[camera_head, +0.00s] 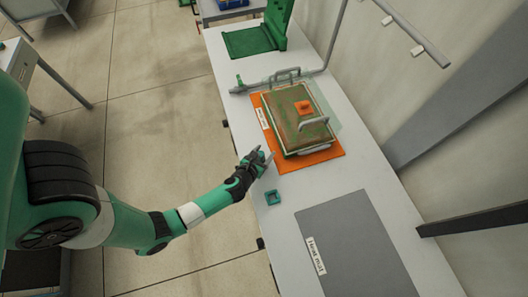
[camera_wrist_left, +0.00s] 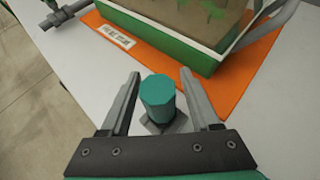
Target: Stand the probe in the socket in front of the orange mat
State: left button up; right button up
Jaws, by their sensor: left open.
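The probe (camera_wrist_left: 158,97) shows in the left wrist view as a teal cylinder over a grey squarish base, close to the orange mat's near edge. My left gripper (camera_wrist_left: 163,80) is open, with one finger on each side of the cylinder; I cannot tell whether they touch it. In the head view my left gripper (camera_head: 264,157) is at the mat's near left corner and hides most of the probe. A small teal square socket (camera_head: 273,197) sits on the bench in front of the mat. My right gripper is not in view.
The case (camera_head: 295,115) has handles and a transparent panel beside it. A grey heat mat (camera_head: 355,250) covers the bench's near end. A grey pipe (camera_head: 255,87) and a green stand (camera_head: 250,41) are beyond the case. Bare bench surrounds the socket.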

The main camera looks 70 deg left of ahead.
pick_arm(q)
jog(key=shift+r, duration=0.1)
jog(key=shift+s+d+r, duration=0.1)
jog(key=shift+r, duration=0.1)
jog(key=p+v, duration=0.2)
jog(key=v, duration=0.9)
jog(key=shift+s+d+p, duration=0.2)
jog(key=shift+s+p, duration=0.05)
jog(key=shift+p, duration=0.1)
jog(key=shift+r, duration=0.15)
